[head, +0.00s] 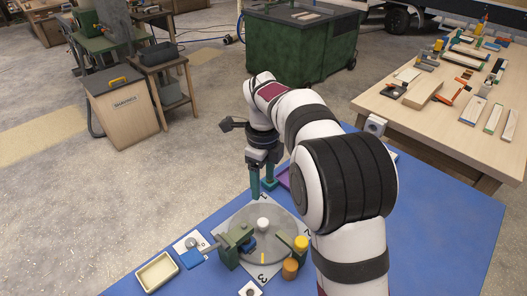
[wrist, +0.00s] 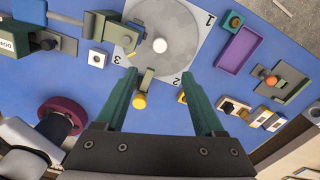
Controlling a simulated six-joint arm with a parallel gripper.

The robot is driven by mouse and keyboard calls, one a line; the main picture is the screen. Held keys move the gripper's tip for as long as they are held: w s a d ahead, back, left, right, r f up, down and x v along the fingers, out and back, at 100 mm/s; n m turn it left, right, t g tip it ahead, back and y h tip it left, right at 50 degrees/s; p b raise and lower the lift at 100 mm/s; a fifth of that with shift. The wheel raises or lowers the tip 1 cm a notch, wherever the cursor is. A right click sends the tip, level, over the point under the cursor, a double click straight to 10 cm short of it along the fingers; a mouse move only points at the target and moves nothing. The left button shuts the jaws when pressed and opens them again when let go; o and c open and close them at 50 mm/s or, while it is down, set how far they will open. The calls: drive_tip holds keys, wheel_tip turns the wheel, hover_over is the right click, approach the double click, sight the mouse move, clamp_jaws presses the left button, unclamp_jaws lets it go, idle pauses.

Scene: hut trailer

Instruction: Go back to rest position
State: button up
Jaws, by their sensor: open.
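My gripper (head: 262,188) hangs over the blue table (head: 430,220), its two green fingers pointing down. In the wrist view my gripper (wrist: 162,84) has its fingers wide apart, with nothing held between them. Below and beyond the fingertips is a grey round disc (wrist: 185,25) on a white numbered sheet, with a white knob (wrist: 160,46) at its middle. In the head view the disc (head: 245,245) lies in front of the gripper. My arm hides part of the table on the right.
A green fixture (head: 233,247) stands at the disc's left edge. An orange cylinder (head: 290,268) and a yellow-topped part (head: 300,243) stand at its right. A cream tray (head: 157,272) lies front left. A purple tray (wrist: 238,50) and an orange-knobbed device (wrist: 270,80) show in the wrist view.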

drive_tip(key=s+d+r+n, duration=0.4)
drive_tip(key=s+r+n, duration=0.1)
drive_tip(key=s, duration=0.4)
drive_tip(key=s+d+f+n+y, duration=0.1)
drive_tip(key=s+n, duration=0.5)
drive_tip(key=s, duration=0.5)
drive_tip(key=s+d+f+n, duration=0.2)
drive_tip(key=s+n, duration=0.5)
drive_tip(key=s, duration=0.4)
drive_tip(key=shift+s+f+y, duration=0.3)
drive_tip(key=shift+s+y, duration=0.05)
drive_tip(key=shift+y, duration=0.05)
drive_tip(key=shift+d, duration=0.1)
drive_tip(key=shift+c, duration=0.3)
